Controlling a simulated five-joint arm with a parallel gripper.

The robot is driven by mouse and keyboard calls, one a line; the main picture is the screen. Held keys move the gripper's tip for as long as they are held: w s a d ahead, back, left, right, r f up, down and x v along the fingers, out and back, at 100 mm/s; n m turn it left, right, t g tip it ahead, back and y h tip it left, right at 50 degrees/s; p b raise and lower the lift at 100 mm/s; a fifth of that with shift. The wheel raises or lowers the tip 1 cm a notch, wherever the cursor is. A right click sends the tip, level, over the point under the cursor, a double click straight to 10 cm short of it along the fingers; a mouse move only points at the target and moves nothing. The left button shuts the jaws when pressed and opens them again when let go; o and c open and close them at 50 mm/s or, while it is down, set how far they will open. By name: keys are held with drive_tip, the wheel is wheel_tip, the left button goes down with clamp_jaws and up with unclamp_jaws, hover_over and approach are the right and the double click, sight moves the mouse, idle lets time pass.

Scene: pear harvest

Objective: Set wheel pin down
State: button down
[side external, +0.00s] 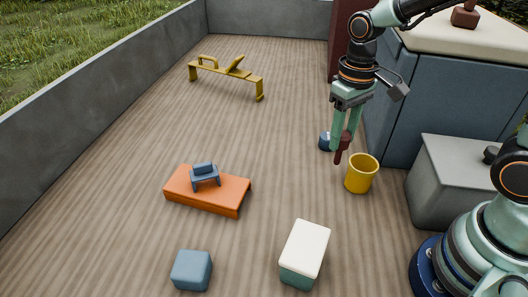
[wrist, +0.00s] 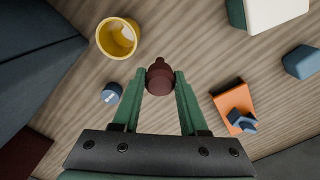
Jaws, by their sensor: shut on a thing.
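A dark red-brown pin (side external: 339,157) is held between the fingertips of my gripper (side external: 343,147), just left of the yellow cup. In the wrist view the pin (wrist: 160,78) sits between the two green fingers, with its rounded knob end visible. I take it to be the wheel pin. My gripper (wrist: 161,88) is shut on it. The pin hangs roughly upright and seems to be above the floor, but the exact gap is hard to tell.
A yellow cup (side external: 361,178) and a small blue round object (side external: 325,142) stand near the pin. An orange block (side external: 225,193) bears a small blue piece (side external: 205,174). A white-topped box (side external: 304,252), a blue block (side external: 191,270) and a yellow bench (side external: 225,74) stand elsewhere. The middle floor is clear.

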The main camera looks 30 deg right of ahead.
sight(336, 163)
wheel_tip(336, 163, down, 10)
idle(0.5)
drive_tip(key=shift+c, duration=2.2)
unclamp_jaws()
drive_tip(key=shift+f, duration=0.1)
wheel_tip(336, 163, up, 12)
drive_tip(key=shift+r, duration=0.25)
drive_tip(key=s+d+r+t, duration=0.2)
drive_tip(key=d+r+t, duration=0.1)
drive_tip(key=r, duration=0.3)
drive_tip(key=shift+s+d+r+t, duration=0.2)
drive_tip(key=shift+s+r+t, duration=0.1)
drive_tip(key=shift+t, duration=0.6)
drive_tip(key=shift+o, duration=0.5)
drive_tip(key=shift+s+d+r+t, duration=0.2)
drive_tip(key=shift+d+r+t, duration=0.05)
drive_tip(key=shift+r+t, duration=0.15)
